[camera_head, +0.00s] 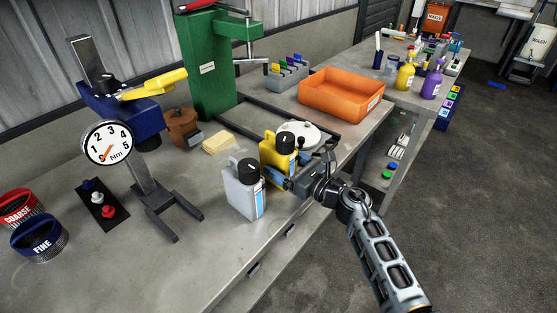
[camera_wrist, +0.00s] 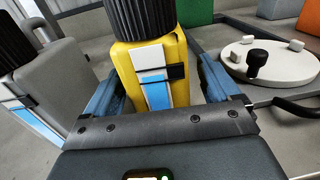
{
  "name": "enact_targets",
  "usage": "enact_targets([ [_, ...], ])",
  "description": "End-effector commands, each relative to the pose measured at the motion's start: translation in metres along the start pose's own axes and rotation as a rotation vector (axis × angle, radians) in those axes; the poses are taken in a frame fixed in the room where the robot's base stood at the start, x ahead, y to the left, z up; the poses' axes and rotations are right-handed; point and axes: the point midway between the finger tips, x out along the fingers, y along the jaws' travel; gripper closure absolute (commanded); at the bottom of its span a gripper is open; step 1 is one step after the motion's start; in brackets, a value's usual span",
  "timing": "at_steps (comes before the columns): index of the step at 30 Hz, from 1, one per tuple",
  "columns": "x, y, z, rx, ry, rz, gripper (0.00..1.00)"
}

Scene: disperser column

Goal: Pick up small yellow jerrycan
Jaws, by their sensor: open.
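The small yellow jerrycan (camera_head: 270,158) stands upright on the grey workbench near its front edge. It has a black cap and a white and blue label. In the wrist view the yellow jerrycan (camera_wrist: 182,82) fills the space between the two blue fingers. My gripper (camera_head: 291,179) is open, with one finger on each side of the jerrycan. I cannot tell whether either finger touches it. In the head view my gripper hides the jerrycan's lower part.
A grey jerrycan (camera_head: 240,197) stands just left of the yellow one, and also shows close to my left finger in the wrist view (camera_wrist: 55,75). A white round plate (camera_head: 308,138) lies behind right. An orange tray (camera_head: 322,101) and a green press (camera_head: 203,70) stand farther back.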

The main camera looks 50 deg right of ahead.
Motion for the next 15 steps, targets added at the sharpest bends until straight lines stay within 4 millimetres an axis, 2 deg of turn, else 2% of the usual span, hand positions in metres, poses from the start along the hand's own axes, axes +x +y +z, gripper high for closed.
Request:
enact_targets([
  [3,0.016,0.000,0.002,0.001,0.000,0.000,0.11],
  [6,0.023,0.000,0.001,0.001,0.000,0.000,0.11],
  [13,0.024,0.000,0.000,0.001,0.000,-0.001,0.11],
  [15,0.024,0.000,0.000,0.001,0.000,0.000,0.15],
])
